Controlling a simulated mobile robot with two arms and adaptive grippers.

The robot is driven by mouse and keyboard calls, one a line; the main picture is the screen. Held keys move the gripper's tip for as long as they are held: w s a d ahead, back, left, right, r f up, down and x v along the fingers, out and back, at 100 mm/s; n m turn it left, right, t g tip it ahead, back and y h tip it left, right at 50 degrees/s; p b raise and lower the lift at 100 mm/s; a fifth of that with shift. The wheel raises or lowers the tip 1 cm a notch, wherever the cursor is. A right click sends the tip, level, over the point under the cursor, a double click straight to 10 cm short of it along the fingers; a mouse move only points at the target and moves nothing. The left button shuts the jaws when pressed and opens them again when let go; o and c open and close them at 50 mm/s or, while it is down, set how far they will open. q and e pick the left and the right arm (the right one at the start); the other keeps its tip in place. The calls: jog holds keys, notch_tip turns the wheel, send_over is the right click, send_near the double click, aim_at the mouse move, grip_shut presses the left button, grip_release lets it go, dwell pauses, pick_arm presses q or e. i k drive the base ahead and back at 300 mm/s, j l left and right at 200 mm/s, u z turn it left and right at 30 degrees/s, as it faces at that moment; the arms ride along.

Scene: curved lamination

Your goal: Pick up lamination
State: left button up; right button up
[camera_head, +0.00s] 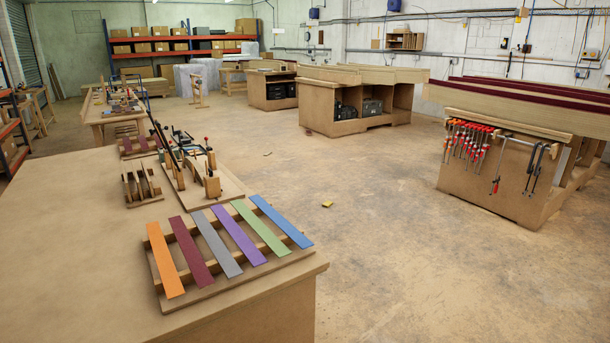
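Several flat lamination strips lie side by side across a wooden rack (206,294) near the right end of the close workbench. From left to right they are an orange strip (165,261), a dark red strip (191,252), a grey strip (217,246), a purple strip (238,236), a green strip (260,229) and a blue strip (282,221). The strips lie apart, with gaps between them. Neither of my grippers shows in the head view.
The close workbench (60,255) has bare room left of the rack. Behind the rack stand a clamping jig (212,186) and a small slotted wooden holder (142,188). Right of the bench is open floor (400,250) with a small yellow piece (327,204). A clamp-hung bench (500,185) stands right.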

aim_at(159, 144)
jog(key=i+l+z, duration=0.3)
jog(key=i+z, duration=0.65)
jog(key=i, duration=0.3)
jog(key=i+j+z, duration=0.1)
jog(key=i+z, duration=0.4)
jog(key=i, duration=0.15)
jog(key=i+u, duration=0.8)
jog(key=i+l+u, duration=0.35)
jog(key=i, duration=0.2)
jog(key=i+j+u, duration=0.5)
jog(key=i+u, duration=0.75)
jog(key=i+l+u, duration=0.2)
jog(key=i+u, duration=0.2)
jog(key=i, duration=0.15)
jog(key=i+j+u, duration=0.3)
jog(key=i+u, duration=0.15)
jog(key=i, duration=0.15)
jog(key=i+j+u, duration=0.1)
jog(key=i+u, duration=0.35)
jog(key=i, duration=0.1)
